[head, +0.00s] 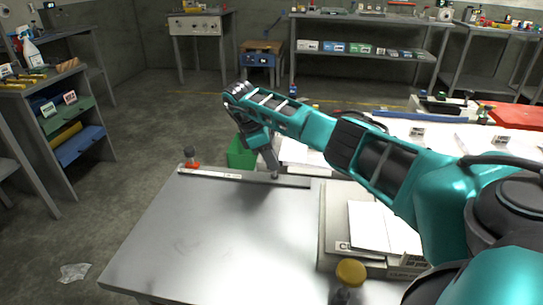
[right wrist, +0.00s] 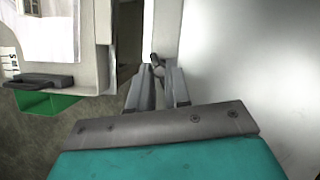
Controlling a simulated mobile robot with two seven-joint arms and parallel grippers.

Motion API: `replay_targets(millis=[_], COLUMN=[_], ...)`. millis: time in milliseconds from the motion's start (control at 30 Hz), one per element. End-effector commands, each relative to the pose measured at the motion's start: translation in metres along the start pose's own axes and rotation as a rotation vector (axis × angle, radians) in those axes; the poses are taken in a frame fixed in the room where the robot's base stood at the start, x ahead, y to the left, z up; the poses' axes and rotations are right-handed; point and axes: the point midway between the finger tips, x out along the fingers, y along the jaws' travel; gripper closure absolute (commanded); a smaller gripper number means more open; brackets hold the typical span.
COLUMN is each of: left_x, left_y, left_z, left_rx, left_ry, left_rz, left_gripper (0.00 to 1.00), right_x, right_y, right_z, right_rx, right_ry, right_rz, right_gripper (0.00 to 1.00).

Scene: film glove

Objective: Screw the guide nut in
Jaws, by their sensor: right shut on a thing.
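My right arm reaches across the head view from the right, and my right gripper (head: 273,172) points down at the far edge of the metal table (head: 215,240). In the right wrist view the two fingers (right wrist: 158,92) are close together, shut on a small grey metal piece at their tips, likely the guide nut (right wrist: 158,70). The fingers hide part of it, and its thread cannot be made out. The piece is at a pale strip along the table edge; whether it is seated there I cannot tell. My left gripper is not in view.
A bottle with an orange band (head: 191,160) stands at the table's far left corner. A grey box with papers (head: 335,230) and a yellow-capped jar (head: 350,272) are at the right. A green bin (head: 240,153) is beyond the edge. The table's middle is clear.

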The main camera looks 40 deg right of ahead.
Motion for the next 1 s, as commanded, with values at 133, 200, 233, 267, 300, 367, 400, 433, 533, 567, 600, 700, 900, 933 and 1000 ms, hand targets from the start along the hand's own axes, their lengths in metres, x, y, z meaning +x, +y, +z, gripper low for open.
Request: replay_targets(millis=[133,200,233,267,300,367,400,433,533,567,600,700,900,933,1000], left_x=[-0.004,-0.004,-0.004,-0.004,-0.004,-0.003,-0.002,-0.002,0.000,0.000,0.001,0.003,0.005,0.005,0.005], left_y=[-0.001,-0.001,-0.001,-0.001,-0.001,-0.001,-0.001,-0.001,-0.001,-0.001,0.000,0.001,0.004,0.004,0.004], left_z=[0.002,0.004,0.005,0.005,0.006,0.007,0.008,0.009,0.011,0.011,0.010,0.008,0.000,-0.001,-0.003], left_rx=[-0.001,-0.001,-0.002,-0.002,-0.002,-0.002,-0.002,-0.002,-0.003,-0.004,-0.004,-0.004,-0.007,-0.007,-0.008], left_ry=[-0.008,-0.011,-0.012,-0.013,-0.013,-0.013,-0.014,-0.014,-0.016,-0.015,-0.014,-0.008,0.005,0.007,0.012], left_rz=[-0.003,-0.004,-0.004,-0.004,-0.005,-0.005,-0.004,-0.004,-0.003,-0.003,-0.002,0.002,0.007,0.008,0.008], left_gripper=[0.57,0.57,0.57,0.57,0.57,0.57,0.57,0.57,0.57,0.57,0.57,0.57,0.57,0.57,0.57], right_x=[-0.003,-0.003,-0.002,-0.002,-0.002,-0.001,-0.001,-0.001,-0.001,-0.001,-0.001,-0.001,-0.001,-0.001,-0.001], right_y=[0.003,0.003,0.004,0.004,0.004,0.005,0.005,0.005,0.006,0.006,0.006,0.006,0.007,0.007,0.007], right_z=[0.002,0.002,0.002,0.002,0.002,0.002,0.002,0.002,0.002,0.002,0.003,0.002,0.003,0.003,0.003], right_rx=[0.134,0.194,0.220,0.244,0.277,0.324,0.354,0.375,0.440,0.458,0.479,0.524,0.585,0.591,0.601], right_ry=[0.000,0.000,0.000,0.000,0.000,0.001,0.000,0.000,0.001,0.001,0.001,0.002,0.002,0.002,0.003], right_rz=[-0.051,-0.076,-0.087,-0.096,-0.110,-0.130,-0.141,-0.150,-0.177,-0.183,-0.192,-0.212,-0.236,-0.238,-0.242], right_gripper=[1.00,1.00,1.00,1.00,1.00,1.00,1.00,1.00,1.00,1.00,1.00,1.00,1.00,1.00,1.00])
